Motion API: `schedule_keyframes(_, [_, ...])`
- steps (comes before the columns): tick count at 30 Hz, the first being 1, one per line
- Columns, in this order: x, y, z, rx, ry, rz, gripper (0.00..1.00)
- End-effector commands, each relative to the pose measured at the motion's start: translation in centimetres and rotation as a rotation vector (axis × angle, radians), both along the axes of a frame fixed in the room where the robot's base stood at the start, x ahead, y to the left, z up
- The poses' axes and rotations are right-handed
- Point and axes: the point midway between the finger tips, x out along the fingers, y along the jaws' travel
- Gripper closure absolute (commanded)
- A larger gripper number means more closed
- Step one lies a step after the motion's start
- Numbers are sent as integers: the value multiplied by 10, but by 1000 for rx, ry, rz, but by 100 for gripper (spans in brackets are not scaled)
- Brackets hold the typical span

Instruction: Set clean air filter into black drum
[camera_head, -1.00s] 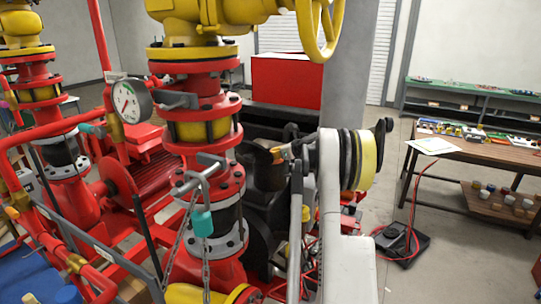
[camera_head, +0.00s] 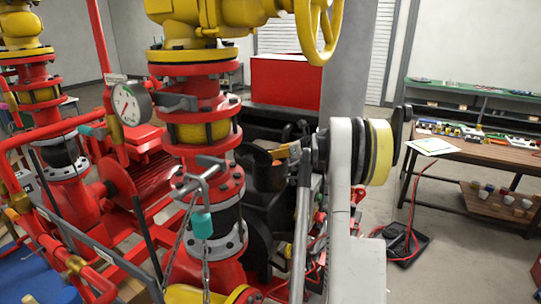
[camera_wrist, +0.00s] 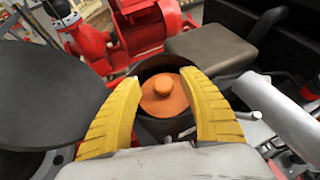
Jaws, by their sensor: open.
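An orange round filter (camera_wrist: 163,95) with a knob on top sits inside the open black drum (camera_wrist: 146,128) in the wrist view. My gripper (camera_wrist: 166,112) is open, with its two yellow fingers spread on either side of the drum's mouth. No contact between the fingers and the filter shows. In the head view the black drum (camera_head: 262,180) stands behind the red pipe column, and my fingertips (camera_head: 284,152) are just right of its top. Whether the filter is fully seated cannot be told.
A large dark disc (camera_wrist: 58,85) lies left of the drum in the wrist view, and a grey pipe (camera_wrist: 285,112) runs close on the right. Red piping with a gauge (camera_head: 127,104) crowds the head view's left. A workbench (camera_head: 490,150) stands at right.

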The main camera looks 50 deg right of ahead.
Motion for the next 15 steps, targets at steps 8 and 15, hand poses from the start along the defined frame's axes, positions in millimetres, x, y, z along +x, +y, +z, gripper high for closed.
schedule_keyframes(8, [-51, 1, 25, 0, 0, -2, 50])
schedule_keyframes(15, [-64, 3, 32, -1, 0, 0, 50])
